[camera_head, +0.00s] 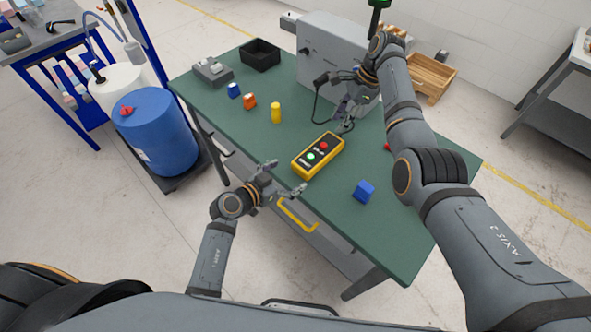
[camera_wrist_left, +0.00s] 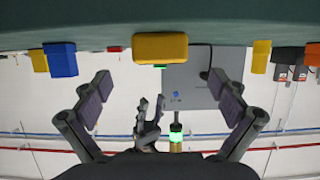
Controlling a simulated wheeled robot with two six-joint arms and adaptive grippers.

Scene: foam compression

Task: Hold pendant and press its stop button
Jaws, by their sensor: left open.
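The pendant (camera_head: 327,146) is a yellow and black box with a red button (camera_head: 324,145) and a lit green button (camera_head: 311,156). It lies on the green table near its front edge. In the left wrist view, which is upside down, the pendant's yellow end (camera_wrist_left: 160,47) is straight ahead between my fingers. My left gripper (camera_head: 287,176) is open and empty at the table's front edge, just short of the pendant and not touching it. My right gripper (camera_head: 346,114) hangs beyond the pendant, in front of the grey machine; its fingertips are too small to judge.
A blue cube (camera_head: 363,190) lies right of the pendant. A yellow cylinder (camera_head: 276,113), an orange block (camera_head: 249,101) and another blue block (camera_head: 234,90) stand to its left. A grey machine (camera_head: 322,50) and a black bin (camera_head: 260,55) are at the back. A yellow handle (camera_head: 297,217) projects below the table front.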

